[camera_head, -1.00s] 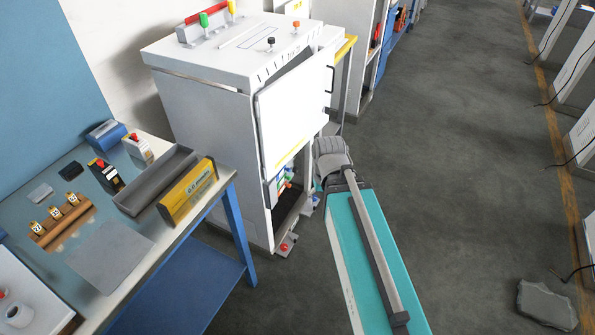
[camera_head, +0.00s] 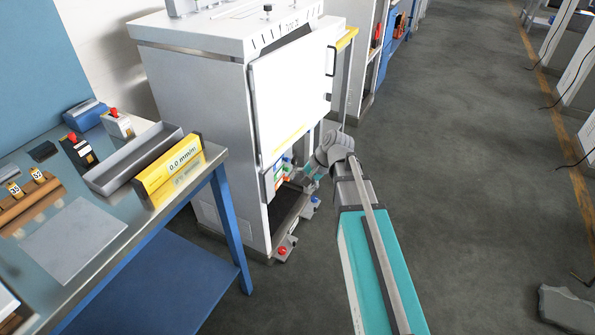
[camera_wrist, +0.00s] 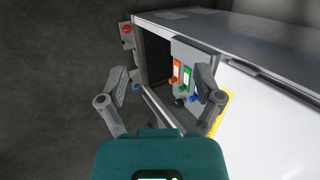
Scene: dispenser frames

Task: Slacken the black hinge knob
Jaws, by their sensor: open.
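My gripper (camera_wrist: 162,78) is open and empty in the wrist view, its two fingers spread. Between and beyond them is a small panel with an orange and a green block (camera_wrist: 183,76). A small dark knob (camera_wrist: 180,101) sits at the panel's lower edge beside a blue knob (camera_wrist: 194,98); I cannot tell for sure that it is the black hinge knob. In the head view the panel (camera_head: 274,177) hangs at the lower front of the white cabinet (camera_head: 200,110). My gripper is just right of it, partly hidden by my arm. Another black knob (camera_head: 268,8) stands on the cabinet top.
The cabinet's white door (camera_head: 290,95) stands above the panel. A red button (camera_head: 283,250) is at the cabinet's foot. On the left a blue-legged bench (camera_head: 228,215) holds a grey tray (camera_head: 135,158) and a yellow level (camera_head: 168,172). The floor at right is mostly clear.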

